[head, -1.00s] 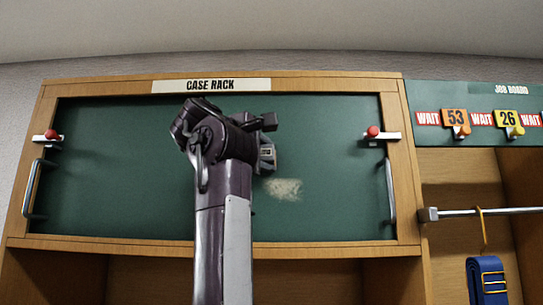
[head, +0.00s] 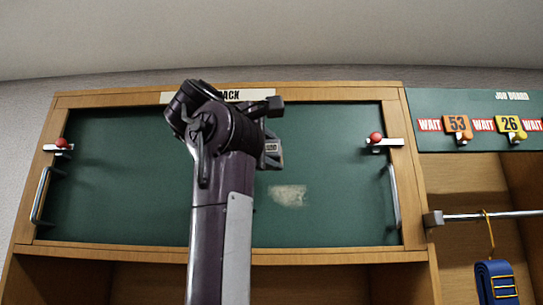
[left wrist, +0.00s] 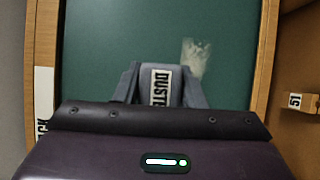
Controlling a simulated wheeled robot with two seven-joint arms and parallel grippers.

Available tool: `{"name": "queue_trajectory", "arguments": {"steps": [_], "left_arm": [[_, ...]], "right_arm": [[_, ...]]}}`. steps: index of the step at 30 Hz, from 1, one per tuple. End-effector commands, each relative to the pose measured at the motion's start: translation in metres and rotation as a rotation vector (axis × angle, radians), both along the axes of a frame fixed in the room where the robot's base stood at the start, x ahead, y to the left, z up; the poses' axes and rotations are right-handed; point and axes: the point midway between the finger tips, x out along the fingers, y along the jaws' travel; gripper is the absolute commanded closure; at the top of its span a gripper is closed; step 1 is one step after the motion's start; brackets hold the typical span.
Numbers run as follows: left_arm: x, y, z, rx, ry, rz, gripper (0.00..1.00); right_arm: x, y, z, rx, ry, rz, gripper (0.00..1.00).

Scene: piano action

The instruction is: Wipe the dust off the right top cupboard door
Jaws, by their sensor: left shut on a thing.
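The green cupboard front (head: 330,225) under the CASE RACK sign has a pale dust patch (head: 288,195) right of its middle. No seam between doors shows; my arm covers part of the front. My left gripper (head: 272,152) is up at the front, above and slightly left of the patch. In the left wrist view it is shut on a grey duster (left wrist: 160,88) with a lettered label. The dust patch (left wrist: 196,57) shows there beyond the duster's right side, apart from it in the picture. Whether the duster touches the green surface I cannot tell. My right gripper is not in view.
Metal handles stand at the left (head: 40,195) and right (head: 393,195) of the front, with red-knobbed latches (head: 376,138) above them. At the right are a job board (head: 470,100), a rail (head: 480,216) and a hanging blue strap (head: 495,282).

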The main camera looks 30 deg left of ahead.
Motion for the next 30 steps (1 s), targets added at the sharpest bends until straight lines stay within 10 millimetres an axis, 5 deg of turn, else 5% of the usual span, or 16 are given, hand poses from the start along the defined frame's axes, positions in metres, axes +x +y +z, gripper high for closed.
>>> {"name": "queue_trajectory", "arguments": {"steps": [17,30], "left_arm": [[-0.026,-0.015,-0.001,0.001,-0.002,0.000,0.96],[-0.026,-0.016,0.000,0.000,-0.001,0.000,0.96]], "right_arm": [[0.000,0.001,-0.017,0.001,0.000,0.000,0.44],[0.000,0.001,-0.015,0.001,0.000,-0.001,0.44]]}}
